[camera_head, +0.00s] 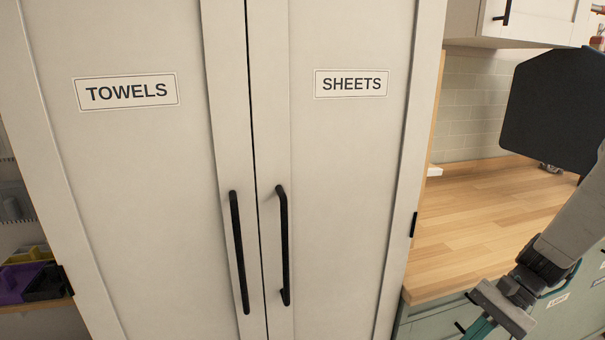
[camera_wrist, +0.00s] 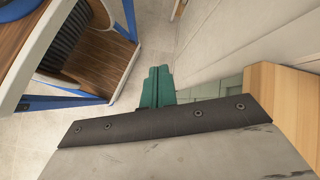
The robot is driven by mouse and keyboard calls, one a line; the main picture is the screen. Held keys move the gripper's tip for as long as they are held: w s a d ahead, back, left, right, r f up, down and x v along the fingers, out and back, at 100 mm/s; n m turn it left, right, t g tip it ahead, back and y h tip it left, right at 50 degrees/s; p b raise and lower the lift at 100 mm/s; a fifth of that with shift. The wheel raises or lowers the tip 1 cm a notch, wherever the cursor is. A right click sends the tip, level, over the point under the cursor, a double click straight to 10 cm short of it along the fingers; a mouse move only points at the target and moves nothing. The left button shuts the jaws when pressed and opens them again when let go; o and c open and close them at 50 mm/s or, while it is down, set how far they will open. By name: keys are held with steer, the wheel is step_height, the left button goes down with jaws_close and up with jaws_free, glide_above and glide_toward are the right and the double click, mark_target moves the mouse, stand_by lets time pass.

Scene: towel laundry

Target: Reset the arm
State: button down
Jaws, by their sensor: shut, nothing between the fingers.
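My gripper (camera_head: 480,328) is at the lower right of the head view, in front of the green drawers below the wooden counter. It is to the right of the tall cabinet and apart from its doors. In the wrist view its teal fingers (camera_wrist: 157,85) are together, with nothing between them. They point over the pale floor. The fingertips are partly cut off by the lower edge of the head view.
The cabinet's towels door (camera_head: 130,180) and sheets door (camera_head: 345,180) are closed, with black handles. The wooden counter (camera_head: 480,225) is mostly clear. Shelves with purple and yellow items (camera_head: 30,278) stand left. A blue-framed wooden unit (camera_wrist: 95,65) is left of my fingers; pale floor (camera_wrist: 140,30) is open between.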

steer(key=s+a+r+n+t+h, duration=0.2)
steer(key=s+a+r+n+h, duration=0.1)
steer(key=s+r, duration=0.4)
steer(key=s+a+r+n+t+h, duration=0.2)
steer(key=s+r+n+h, duration=0.3)
steer(key=r, duration=0.7)
steer(key=shift+s+a+r+n, duration=0.2)
steer(key=shift+s+a+n, duration=0.7)
steer(key=shift+s, duration=0.4)
steer(key=shift+d, duration=0.1)
